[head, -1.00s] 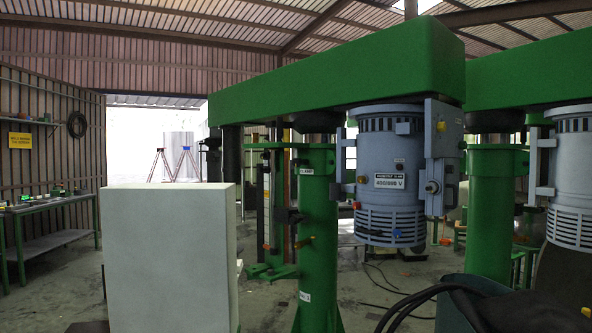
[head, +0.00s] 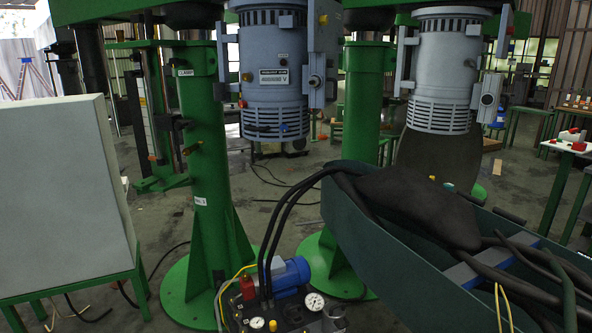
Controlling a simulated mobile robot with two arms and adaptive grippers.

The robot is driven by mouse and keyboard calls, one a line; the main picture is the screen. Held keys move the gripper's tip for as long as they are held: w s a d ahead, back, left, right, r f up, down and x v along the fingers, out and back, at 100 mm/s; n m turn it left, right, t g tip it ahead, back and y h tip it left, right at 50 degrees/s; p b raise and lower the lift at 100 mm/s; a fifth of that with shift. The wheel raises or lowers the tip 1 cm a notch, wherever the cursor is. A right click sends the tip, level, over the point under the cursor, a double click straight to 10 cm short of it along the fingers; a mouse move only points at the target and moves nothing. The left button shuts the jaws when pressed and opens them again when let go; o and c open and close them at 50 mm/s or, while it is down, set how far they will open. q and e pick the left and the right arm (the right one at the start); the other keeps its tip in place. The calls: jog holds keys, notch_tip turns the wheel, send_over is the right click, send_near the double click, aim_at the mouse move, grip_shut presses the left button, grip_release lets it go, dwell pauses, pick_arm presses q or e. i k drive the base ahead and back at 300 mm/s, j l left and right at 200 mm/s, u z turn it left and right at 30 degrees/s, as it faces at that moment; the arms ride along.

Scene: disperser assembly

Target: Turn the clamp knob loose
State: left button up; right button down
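A green column (head: 206,180) stands left of centre in the head view, with a small white label (head: 186,72) near its top that seems to read "CLAMP". A dark knob-like part (head: 180,124) sticks out from the column's left side; it is small, and I cannot tell for sure that it is the clamp knob. A brass-coloured fitting (head: 192,148) sits just below it. Neither of my grippers shows in the view, and nothing is seen touching the column's fittings.
A grey cabinet (head: 62,190) on a green stand is at left. A grey-blue motor (head: 273,90) hangs right of the column. A hydraulic unit with a blue motor (head: 288,278) and gauges stands at the column's foot. A green trough (head: 390,255) with black hoses fills the lower right.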

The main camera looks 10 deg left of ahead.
aim_at(175, 63)
jog(key=j+z, duration=0.15)
jog(key=j, duration=0.35)
jog(key=j+z, duration=0.1)
jog(key=j, duration=0.35)
jog(key=k+j+z, duration=0.15)
jog(key=j, duration=0.35)
jog(key=j+z, duration=0.1)
jog(key=j, duration=0.4)
jog(key=k+j+z, duration=0.15)
jog(key=j, duration=0.3)
